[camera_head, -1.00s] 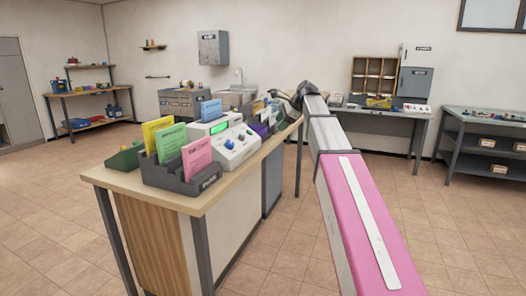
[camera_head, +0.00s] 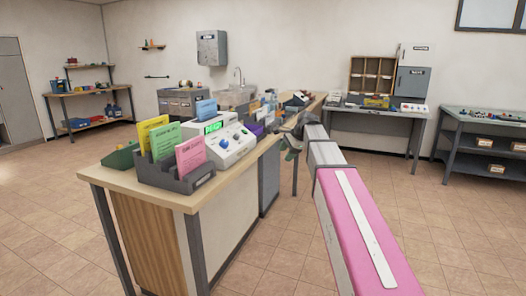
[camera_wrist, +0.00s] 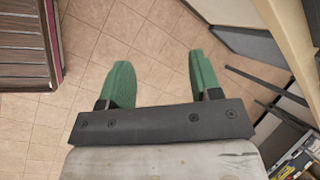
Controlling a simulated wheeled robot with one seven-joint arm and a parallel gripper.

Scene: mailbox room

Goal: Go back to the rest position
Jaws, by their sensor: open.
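My gripper shows in the wrist view (camera_wrist: 160,78) with its two green fingers spread apart and nothing between them. Below the fingers there is only tiled floor. In the head view my arm reaches forward along the right side of the wooden counter (camera_head: 138,188). The gripper end (camera_head: 292,145) is small there, beside the counter's right edge, and partly hidden by my own arm.
The counter bears a card rack (camera_head: 176,176) with coloured cards and a white machine (camera_head: 229,142). A desk with a pigeonhole shelf (camera_head: 372,77) stands at the back wall. A grey table (camera_head: 490,120) stands at right. Floor (camera_head: 60,225) is clear at left.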

